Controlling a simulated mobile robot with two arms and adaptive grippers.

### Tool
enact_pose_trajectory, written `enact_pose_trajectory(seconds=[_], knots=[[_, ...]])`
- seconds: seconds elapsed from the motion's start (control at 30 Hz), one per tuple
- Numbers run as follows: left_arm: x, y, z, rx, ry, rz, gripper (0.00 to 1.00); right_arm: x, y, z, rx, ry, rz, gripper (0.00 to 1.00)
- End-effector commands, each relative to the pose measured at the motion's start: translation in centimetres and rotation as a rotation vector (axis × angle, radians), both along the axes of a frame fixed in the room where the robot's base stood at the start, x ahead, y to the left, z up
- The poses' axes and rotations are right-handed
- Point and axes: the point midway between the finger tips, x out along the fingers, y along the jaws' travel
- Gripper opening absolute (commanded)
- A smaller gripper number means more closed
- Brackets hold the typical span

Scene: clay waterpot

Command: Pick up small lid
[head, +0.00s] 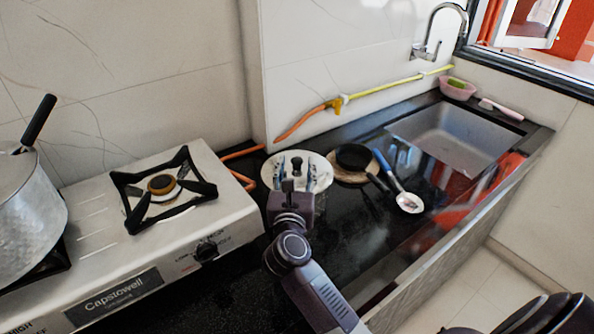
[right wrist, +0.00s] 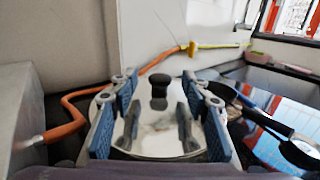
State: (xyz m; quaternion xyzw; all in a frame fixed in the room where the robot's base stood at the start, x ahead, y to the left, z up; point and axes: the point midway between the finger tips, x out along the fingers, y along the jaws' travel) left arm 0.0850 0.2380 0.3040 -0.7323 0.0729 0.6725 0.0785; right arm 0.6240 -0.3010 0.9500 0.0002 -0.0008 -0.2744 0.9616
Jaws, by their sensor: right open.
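The small lid (head: 315,164) is a round, whitish lid with a black knob, lying on the black counter to the right of the stove. The lid (right wrist: 158,138) and its upright black knob (right wrist: 159,90) also show in the right wrist view. My right gripper (head: 296,178) is over the lid with its fingers pointing toward the knob. In the right wrist view the blue-padded fingers of the right gripper (right wrist: 160,115) are apart, one on each side of the knob, with nothing between them at the near end. I cannot tell their exact height above the lid. My left gripper is not in view.
The gas stove (head: 175,215) with a metal pot (head: 28,215) stands left. A small black pan (head: 356,157) and a blue-handled ladle (head: 408,202) lie right of the lid. An orange hose (head: 300,123) runs along the wall behind. The sink (head: 455,140) is farther right.

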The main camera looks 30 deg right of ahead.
Motion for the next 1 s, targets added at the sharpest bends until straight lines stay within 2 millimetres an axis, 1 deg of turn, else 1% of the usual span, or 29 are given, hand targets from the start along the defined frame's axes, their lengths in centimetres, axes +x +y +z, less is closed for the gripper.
enact_pose_trajectory(seconds=[0.03, 0.17, 0.43, 0.8, 0.83, 1.0], knots=[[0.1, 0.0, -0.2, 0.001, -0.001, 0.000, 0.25, 0.7, -0.5, 0.1, -0.005, -0.002, -0.002, 0.43], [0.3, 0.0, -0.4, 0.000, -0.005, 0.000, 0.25, 1.9, -1.2, 0.0, -0.003, -0.001, -0.001, 0.43], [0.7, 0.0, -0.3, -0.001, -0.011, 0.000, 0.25, 2.1, -1.4, 0.0, 0.000, 0.000, -0.001, 0.43], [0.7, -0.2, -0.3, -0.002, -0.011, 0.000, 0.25, 2.1, -1.3, 0.0, -0.001, 0.001, -0.001, 0.02], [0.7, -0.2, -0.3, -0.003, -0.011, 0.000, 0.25, 2.1, -1.3, 0.0, -0.001, 0.001, -0.001, 0.00], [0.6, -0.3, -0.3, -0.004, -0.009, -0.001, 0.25, 2.1, -1.3, 0.1, -0.001, 0.000, 0.000, 0.00]])
